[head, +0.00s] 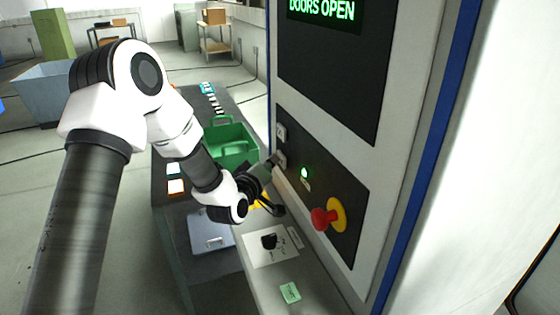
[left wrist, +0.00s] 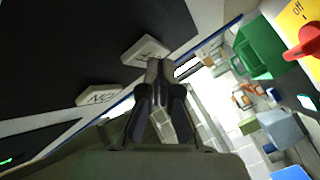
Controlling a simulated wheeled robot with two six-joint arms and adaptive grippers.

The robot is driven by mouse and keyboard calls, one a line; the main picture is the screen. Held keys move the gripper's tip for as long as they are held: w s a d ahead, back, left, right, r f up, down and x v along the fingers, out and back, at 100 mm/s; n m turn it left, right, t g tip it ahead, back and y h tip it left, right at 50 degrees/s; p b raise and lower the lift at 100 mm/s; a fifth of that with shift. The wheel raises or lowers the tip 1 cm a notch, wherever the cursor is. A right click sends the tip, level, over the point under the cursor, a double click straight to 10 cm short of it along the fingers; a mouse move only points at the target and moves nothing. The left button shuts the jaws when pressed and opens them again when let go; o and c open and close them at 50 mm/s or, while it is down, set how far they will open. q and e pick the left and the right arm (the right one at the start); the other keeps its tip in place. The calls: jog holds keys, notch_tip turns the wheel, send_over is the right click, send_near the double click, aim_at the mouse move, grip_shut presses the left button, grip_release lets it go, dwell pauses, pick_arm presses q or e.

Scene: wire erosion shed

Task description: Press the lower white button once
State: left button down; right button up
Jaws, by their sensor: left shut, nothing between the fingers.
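The lower white button (head: 282,163) is on the dark control panel, partly hidden behind my left gripper (head: 276,159). In the left wrist view, the lower white button (left wrist: 142,50) is a pale block beside the fingertips. My left gripper (left wrist: 158,65) is shut and empty, with its tips at this button's edge. I cannot tell whether they touch it. The upper white button (head: 281,132) sits just above in the head view; it also shows in the left wrist view (left wrist: 98,95). My right gripper is in neither view.
A green lit button (head: 304,173) and a red emergency knob (head: 321,218) are lower right on the panel. A red switch (left wrist: 307,42) on a yellow plate lies near my arm. A green crate (head: 230,143) stands on the bench behind.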

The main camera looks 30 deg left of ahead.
pick_arm(q)
jog(key=shift+w+d, duration=0.1)
jog(key=shift+w, duration=0.05)
dwell(0.5)
jog(key=shift+s+a, duration=0.55)
jog(key=shift+s, duration=0.1)
jog(key=s+a+p, duration=0.1)
jog(key=s+a, duration=0.2)
jog(key=shift+s+a, duration=0.15)
jog(key=shift+s, duration=0.25)
